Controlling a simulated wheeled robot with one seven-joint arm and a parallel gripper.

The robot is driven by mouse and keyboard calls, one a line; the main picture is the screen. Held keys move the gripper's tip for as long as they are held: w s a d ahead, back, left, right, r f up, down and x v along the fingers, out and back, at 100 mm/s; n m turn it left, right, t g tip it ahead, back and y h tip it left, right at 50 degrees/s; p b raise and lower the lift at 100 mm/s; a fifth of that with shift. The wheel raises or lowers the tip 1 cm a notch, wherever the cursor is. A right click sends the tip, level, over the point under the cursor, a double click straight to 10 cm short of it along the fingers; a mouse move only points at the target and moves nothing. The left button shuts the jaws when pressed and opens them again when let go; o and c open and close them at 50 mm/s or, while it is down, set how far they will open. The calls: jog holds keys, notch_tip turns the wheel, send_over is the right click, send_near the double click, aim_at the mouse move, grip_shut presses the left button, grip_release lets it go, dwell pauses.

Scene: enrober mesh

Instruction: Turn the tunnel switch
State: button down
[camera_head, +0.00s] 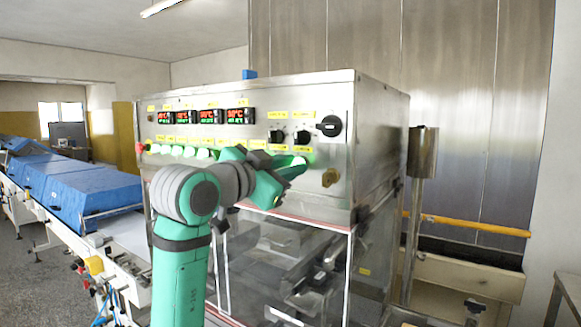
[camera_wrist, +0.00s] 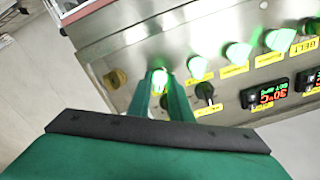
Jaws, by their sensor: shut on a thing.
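The switch I hold is a green-lit switch (camera_wrist: 159,80) at the end of a row on the steel control panel (camera_head: 345,160). My gripper (camera_wrist: 160,92) has one finger on each side of it in the wrist view, shut on it. In the head view my gripper (camera_head: 300,163) reaches the panel below the black knobs, and its fingers mostly hide this switch. The yellow label for it cannot be read, so I cannot confirm from lettering that it is the tunnel switch.
More green-lit switches (camera_head: 177,152) line the panel to the left, below red-digit displays (camera_head: 202,116). Black knobs (camera_head: 302,137) and a larger black rotary switch (camera_head: 330,126) sit above my gripper. A brass-coloured fitting (camera_head: 330,178) is to its right. Clear panels are below.

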jog(key=shift+m, duration=0.3)
jog(key=c, duration=1.8)
grip_release()
jog(key=shift+c, duration=0.2)
jog(key=v, duration=1.1)
